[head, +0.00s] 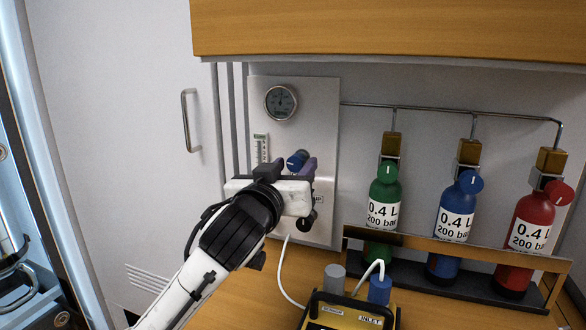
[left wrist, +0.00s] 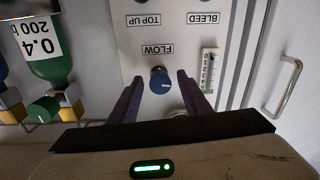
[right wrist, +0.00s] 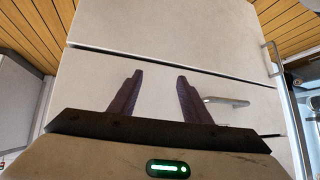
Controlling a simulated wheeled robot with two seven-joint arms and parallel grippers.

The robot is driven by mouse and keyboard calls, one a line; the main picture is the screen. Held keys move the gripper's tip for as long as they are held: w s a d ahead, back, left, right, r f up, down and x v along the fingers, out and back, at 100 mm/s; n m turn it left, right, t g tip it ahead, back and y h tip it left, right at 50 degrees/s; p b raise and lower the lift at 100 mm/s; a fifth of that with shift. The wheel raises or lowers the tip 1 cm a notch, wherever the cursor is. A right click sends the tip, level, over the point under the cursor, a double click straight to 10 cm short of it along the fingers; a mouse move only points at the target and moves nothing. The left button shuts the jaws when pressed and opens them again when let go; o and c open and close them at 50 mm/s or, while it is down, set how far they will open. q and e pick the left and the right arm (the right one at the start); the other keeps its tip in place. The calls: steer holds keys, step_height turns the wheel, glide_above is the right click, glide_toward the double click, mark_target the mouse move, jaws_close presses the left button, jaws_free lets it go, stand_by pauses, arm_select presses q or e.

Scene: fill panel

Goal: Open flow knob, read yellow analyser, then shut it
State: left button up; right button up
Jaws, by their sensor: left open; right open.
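The blue flow knob (head: 297,159) sticks out of the pale fill panel (head: 318,110). In the left wrist view the knob (left wrist: 160,82) sits under the FLOW label (left wrist: 153,49), between the open fingers of my left gripper (left wrist: 160,95) and apart from both. In the head view my left gripper (head: 290,168) is at the panel, and its wrist hides the panel's lower part. The yellow analyser (head: 348,312) stands on the counter at the bottom edge, partly cut off; its display is not readable. My right gripper (right wrist: 158,90) is open and empty, facing a pale cabinet front.
A round gauge (head: 280,102) and a scale tube (head: 261,150) are on the panel. Green (head: 384,205), blue (head: 456,215) and red (head: 532,225) cylinders stand in a rack at right. A wooden cabinet (head: 390,30) overhangs above. A door handle (head: 188,120) is at left.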

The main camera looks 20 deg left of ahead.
arm_select(q)
steer(key=c, duration=1)
steer(key=shift+c, duration=0.2)
steer(key=shift+n, duration=0.3)
steer(key=n+p, duration=0.3)
steer(key=shift+d+r, duration=0.1)
steer(key=shift+n+p, duration=0.95)
steer(key=shift+n, duration=0.45)
